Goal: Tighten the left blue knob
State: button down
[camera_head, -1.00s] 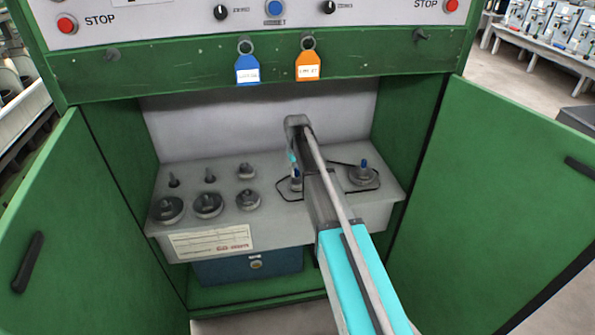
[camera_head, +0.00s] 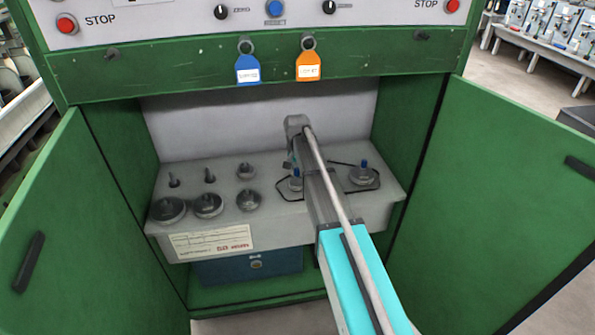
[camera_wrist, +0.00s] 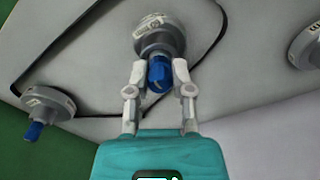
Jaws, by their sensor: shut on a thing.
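The left blue knob (camera_head: 296,184) stands on a round grey base on the grey panel, partly beside my arm in the head view. In the wrist view the blue knob (camera_wrist: 158,78) is between the two fingers of my gripper (camera_wrist: 159,68), which is shut on it. Its round grey base (camera_wrist: 160,38) shows just beyond the fingertips. The right blue knob (camera_head: 364,164) stands free on its own base; it also shows at the left of the wrist view (camera_wrist: 34,131). My arm hides part of the panel between the knobs.
The grey panel (camera_head: 275,214) sits inside a green cabinet with open doors at left (camera_head: 70,215) and right (camera_head: 485,185). Several dark round fittings stand on its left half. A blue tag (camera_head: 247,70) and an orange tag (camera_head: 308,66) hang above. A black cord loops around the knob bases.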

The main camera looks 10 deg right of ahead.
jog(key=shift+w, duration=0.1)
jog(key=c, duration=0.5)
grip_release()
